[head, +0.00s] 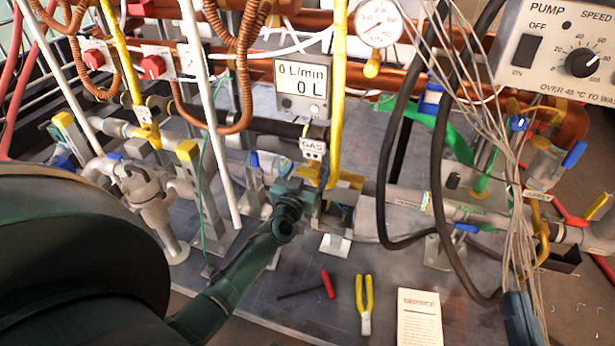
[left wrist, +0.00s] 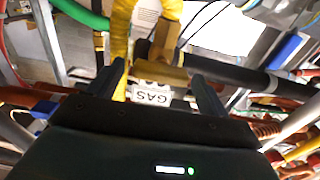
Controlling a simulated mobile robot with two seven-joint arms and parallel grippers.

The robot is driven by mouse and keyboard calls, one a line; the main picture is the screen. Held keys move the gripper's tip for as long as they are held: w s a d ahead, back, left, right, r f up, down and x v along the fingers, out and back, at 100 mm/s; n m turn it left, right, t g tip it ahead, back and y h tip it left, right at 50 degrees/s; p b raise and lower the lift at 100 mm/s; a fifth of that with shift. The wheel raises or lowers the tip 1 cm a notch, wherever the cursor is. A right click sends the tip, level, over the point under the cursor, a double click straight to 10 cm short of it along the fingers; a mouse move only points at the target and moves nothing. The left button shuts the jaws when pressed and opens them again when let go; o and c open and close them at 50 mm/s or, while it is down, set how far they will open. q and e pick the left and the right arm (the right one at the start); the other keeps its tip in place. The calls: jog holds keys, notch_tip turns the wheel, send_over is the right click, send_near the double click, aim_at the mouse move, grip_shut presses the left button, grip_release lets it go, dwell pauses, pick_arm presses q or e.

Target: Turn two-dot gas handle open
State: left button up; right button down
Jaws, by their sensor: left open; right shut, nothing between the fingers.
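A white GAS tag (head: 313,148) with dark dots under the word hangs by the yellow gas pipe (head: 338,90) in the head view. Yellow metal of the gas fitting (head: 346,181) shows just below it, partly hidden by my left gripper (head: 316,188). In the left wrist view the tag (left wrist: 152,96) appears upside down, with a yellow block (left wrist: 160,74) behind it. My left gripper's fingers (left wrist: 158,72) are open, one each side of tag and block. I cannot tell whether they touch. The handle's exact position is unclear. My right gripper is not in view.
A flow display (head: 302,88) reading 0 L/min and a round gauge (head: 378,24) stand behind. Black hoses (head: 385,150) and hanging wires (head: 490,110) crowd the right. Yellow-handled pliers (head: 364,300), a red-handled tool (head: 327,284) and a service card (head: 419,318) lie in front.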

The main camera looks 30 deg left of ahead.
pick_arm(q)
jog(key=shift+w+a, duration=0.1)
jog(key=shift+w, duration=0.3)
jog(key=c, duration=1)
